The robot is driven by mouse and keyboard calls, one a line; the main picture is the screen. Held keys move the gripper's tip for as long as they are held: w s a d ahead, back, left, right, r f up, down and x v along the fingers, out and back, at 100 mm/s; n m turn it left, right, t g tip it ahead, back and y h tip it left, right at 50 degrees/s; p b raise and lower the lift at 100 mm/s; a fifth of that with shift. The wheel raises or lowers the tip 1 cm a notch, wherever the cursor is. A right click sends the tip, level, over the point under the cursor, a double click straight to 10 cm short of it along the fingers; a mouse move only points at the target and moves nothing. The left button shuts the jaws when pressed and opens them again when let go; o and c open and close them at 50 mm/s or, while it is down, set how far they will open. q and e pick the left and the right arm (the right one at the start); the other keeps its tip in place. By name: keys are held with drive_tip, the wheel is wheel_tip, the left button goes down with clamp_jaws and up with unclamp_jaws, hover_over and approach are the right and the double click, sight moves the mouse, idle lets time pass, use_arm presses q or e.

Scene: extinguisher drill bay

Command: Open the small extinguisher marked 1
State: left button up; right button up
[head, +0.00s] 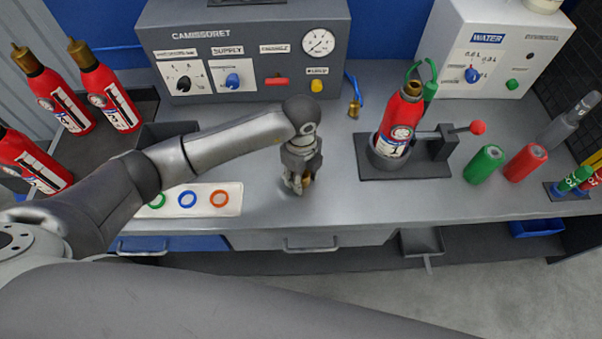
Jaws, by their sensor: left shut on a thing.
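A small red extinguisher (398,122) with a white label, which seems to bear a 1, stands slightly tilted in a dark clamp holder (405,168). Its top shows a short brass-coloured neck without the tall brass head seen on the other bottles. My left gripper (300,183) is to the left of the holder, pointing down low over the bench. It is shut on a small brass part (308,181), mostly hidden by the fingers. I cannot tell whether this part touches the bench. My right gripper is not in view.
The clamp has a red-knobbed lever (477,128). Green (485,164) and red (525,162) cylinders lie to its right. A white tray of coloured rings (187,201) is left of my gripper. Red bottles (103,92) stand at left. A supply panel (245,55) and water unit (490,50) stand behind.

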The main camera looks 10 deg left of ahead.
use_arm(q)
drive_tip(key=o, duration=1.1)
drive_tip(key=shift+r, duration=0.55)
wheel_tip(320, 180, up, 11)
drive_tip(key=b, duration=0.2)
drive_tip(key=shift+r+b, duration=0.1)
drive_tip(key=shift+b, duration=0.3)
